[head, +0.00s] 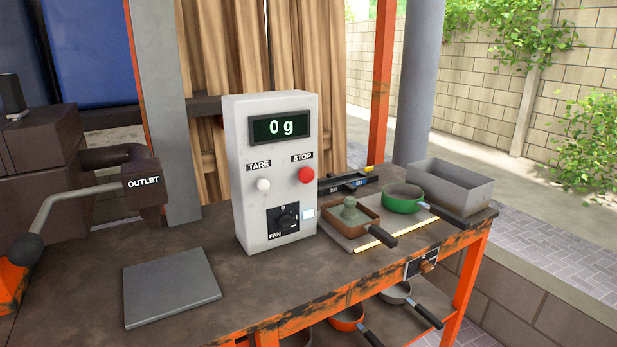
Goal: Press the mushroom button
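The red mushroom button (306,175) sits on the front of a light grey control box (262,220), under a STOP label at its upper right. It stands out from the panel and nothing covers it. A white round button (264,185) under a TARE label is to its left. The box's display (280,126) reads 0 g. Neither of my grippers shows in the head view.
The box stands on a dark workbench (240,285). A flat grey plate (171,287) lies in front at left, near a machine's OUTLET pipe (144,182) and a lever (75,195). At right are a brown square pan (367,228), a green pan (402,204) and a grey bin (450,187).

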